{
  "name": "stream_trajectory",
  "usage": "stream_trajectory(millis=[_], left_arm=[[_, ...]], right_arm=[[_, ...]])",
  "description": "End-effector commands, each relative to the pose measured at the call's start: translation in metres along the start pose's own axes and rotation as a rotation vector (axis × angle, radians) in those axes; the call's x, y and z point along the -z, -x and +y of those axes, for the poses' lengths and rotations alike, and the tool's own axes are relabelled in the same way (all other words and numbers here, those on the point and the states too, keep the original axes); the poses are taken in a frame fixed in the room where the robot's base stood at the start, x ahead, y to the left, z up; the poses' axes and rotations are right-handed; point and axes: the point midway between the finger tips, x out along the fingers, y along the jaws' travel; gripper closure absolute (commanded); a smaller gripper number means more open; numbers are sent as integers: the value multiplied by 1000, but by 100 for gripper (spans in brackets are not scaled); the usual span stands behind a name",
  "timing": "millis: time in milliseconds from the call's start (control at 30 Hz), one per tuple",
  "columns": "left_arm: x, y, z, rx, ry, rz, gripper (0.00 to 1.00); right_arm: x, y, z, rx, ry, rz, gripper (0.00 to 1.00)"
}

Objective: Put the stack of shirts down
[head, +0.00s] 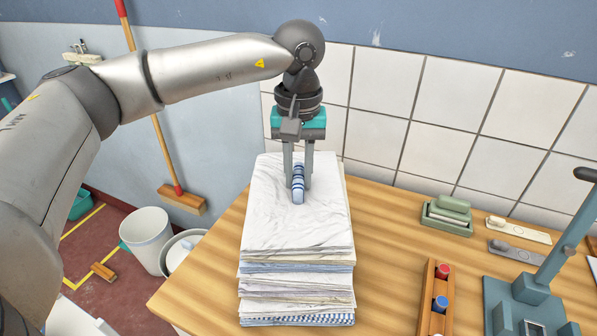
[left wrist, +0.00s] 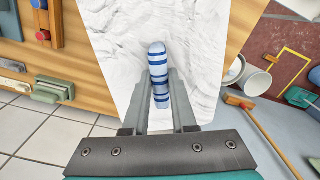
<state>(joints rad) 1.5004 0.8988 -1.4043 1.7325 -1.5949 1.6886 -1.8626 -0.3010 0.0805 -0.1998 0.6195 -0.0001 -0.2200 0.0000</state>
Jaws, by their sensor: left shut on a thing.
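The stack of shirts (head: 297,240) is a tall pile of folded white, grey and blue-striped cloth. It appears to rest upright on the wooden table (head: 390,230); its underside is hidden. My left gripper (head: 298,183) points straight down over the stack's top. In the left wrist view the roll (left wrist: 158,75) sits between both fingers (left wrist: 160,92), with the white top cloth (left wrist: 120,40) beneath. My right gripper is not in view.
A wooden rack with red and blue pieces (head: 435,300) and a teal lever device (head: 530,300) stand right of the stack. A green box (head: 447,215) lies at the back. A tiled wall (head: 450,110) is close behind. A white bucket (head: 147,237) stands on the floor at left.

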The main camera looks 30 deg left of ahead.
Motion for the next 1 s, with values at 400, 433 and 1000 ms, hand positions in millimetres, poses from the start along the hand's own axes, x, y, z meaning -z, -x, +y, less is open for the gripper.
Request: stream_trajectory(millis=[400, 433, 1000], left_arm=[[0, -2, 0, -1, 0, 1, 69], [0, -2, 0, 0, 0, 1, 65], [1, 8, 1, -3, 0, 3, 45]], right_arm=[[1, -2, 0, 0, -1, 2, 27], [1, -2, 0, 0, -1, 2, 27], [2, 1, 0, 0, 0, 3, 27]])
